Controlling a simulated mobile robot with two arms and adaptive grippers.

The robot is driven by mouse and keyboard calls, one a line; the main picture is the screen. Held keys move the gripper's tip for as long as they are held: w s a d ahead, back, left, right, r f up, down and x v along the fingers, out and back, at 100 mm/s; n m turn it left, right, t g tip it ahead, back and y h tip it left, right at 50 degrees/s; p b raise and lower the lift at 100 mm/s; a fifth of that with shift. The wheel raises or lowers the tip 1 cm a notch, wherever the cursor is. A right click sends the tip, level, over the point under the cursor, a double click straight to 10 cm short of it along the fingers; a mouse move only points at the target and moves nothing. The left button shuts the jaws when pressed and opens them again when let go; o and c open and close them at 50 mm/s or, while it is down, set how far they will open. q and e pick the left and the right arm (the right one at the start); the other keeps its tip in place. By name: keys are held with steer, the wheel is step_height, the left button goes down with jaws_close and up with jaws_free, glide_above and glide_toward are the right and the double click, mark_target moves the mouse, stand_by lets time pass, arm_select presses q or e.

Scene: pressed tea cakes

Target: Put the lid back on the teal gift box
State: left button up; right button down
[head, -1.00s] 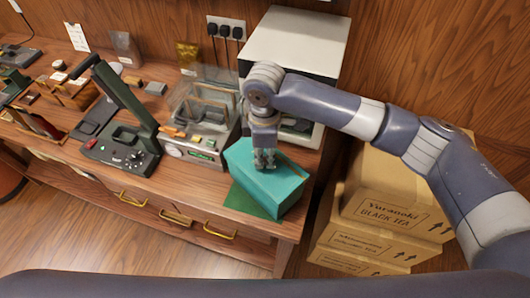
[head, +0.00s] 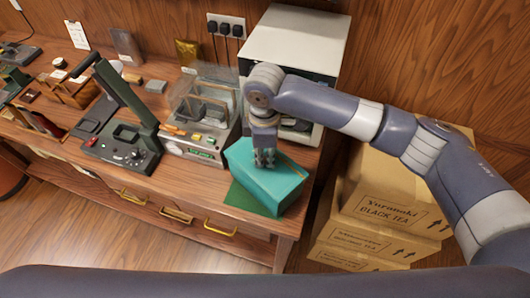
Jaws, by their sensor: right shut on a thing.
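The teal gift box (head: 276,203) stands on a dark green mat (head: 240,199) near the right front corner of the wooden bench. Its teal lid (head: 283,181) lies over the top of the box. I cannot tell whether the lid is fully seated. My right gripper (head: 265,163) points down from above, with its fingers at the lid's upper face, shut on the lid. The fingers hide the part they hold. My left gripper is not in view.
A white-topped cabinet (head: 297,38) stands close behind the box. A grey machine with a clear cover (head: 197,138) and a dark green lever press (head: 125,140) stand to the left. Stacked cardboard cartons (head: 385,205) are right of the bench. The bench edge runs close before the box.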

steer(key=shift+f+p, duration=0.25)
steer(key=shift+p, duration=0.05)
stand_by(0.5)
stand_by(0.3)
steer(key=c, duration=1.5)
jaws_free()
steer(key=shift+o, duration=0.7)
steer(key=shift+o, duration=1)
steer(key=shift+r, duration=0.1)
step_height(320, 180, up, 3)
steer(key=p, duration=0.3)
steer(key=shift+f, duration=0.2)
steer(key=shift+r+p, duration=0.3)
steer(key=shift+r, duration=1.85)
